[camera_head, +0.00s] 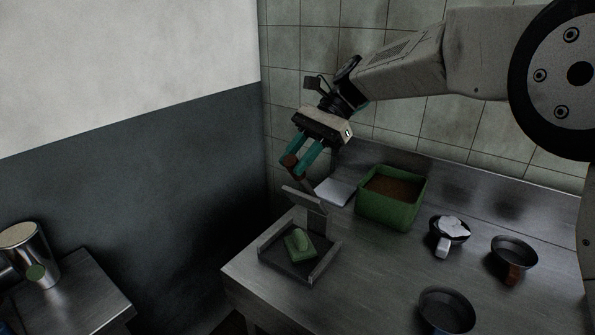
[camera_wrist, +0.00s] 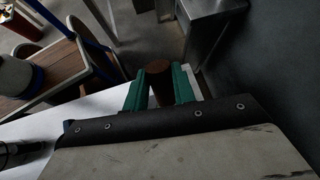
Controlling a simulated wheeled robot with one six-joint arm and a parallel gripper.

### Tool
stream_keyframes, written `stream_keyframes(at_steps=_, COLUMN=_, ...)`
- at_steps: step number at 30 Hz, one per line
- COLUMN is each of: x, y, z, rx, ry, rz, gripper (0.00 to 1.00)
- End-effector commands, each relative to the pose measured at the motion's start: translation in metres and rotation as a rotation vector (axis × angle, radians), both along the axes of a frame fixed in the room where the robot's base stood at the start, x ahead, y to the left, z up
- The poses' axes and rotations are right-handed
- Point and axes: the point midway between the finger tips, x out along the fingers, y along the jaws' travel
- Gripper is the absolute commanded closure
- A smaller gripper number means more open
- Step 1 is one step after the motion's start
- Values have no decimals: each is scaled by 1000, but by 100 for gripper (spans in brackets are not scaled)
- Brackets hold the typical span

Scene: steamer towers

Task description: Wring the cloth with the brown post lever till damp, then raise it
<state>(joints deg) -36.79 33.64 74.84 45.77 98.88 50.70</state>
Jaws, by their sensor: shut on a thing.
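My gripper (camera_head: 298,162) has teal fingers and is shut on the brown post (camera_head: 290,161) of the lever. In the wrist view the round brown post top (camera_wrist: 158,67) sits between the teal fingers. The lever's grey plate (camera_head: 306,198) is raised and tilted above the back of a shallow metal press tray (camera_head: 267,249). The folded green cloth (camera_head: 299,243) lies in the tray, with the plate clear of it. How wet the cloth is cannot be told.
A green bin with brown contents (camera_head: 385,211) and a flat white piece (camera_head: 335,191) stand behind the tray. A cup with white contents (camera_head: 444,250), a brown-handled pan (camera_head: 515,250) and a dark bowl (camera_head: 447,312) are to the right. A metal canister (camera_head: 38,248) stands on the left table.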

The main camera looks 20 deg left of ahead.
Motion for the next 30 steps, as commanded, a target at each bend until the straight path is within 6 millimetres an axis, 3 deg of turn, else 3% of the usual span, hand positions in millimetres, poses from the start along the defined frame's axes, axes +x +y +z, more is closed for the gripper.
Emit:
stream_keyframes(at_steps=9, x=17, y=-3, z=9, rx=19, ry=96, rz=0, gripper=100)
stream_keyframes(at_steps=23, x=20, y=-4, z=11, rx=24, ry=107, rz=-3, gripper=100)
stream_keyframes(at_steps=24, x=21, y=-4, z=11, rx=24, ry=106, rz=-4, gripper=71)
stream_keyframes(at_steps=26, x=21, y=-4, z=11, rx=24, ry=106, rz=-4, gripper=55)
stream_keyframes(at_steps=30, x=19, y=-3, z=11, rx=23, ry=107, rz=0, gripper=52)
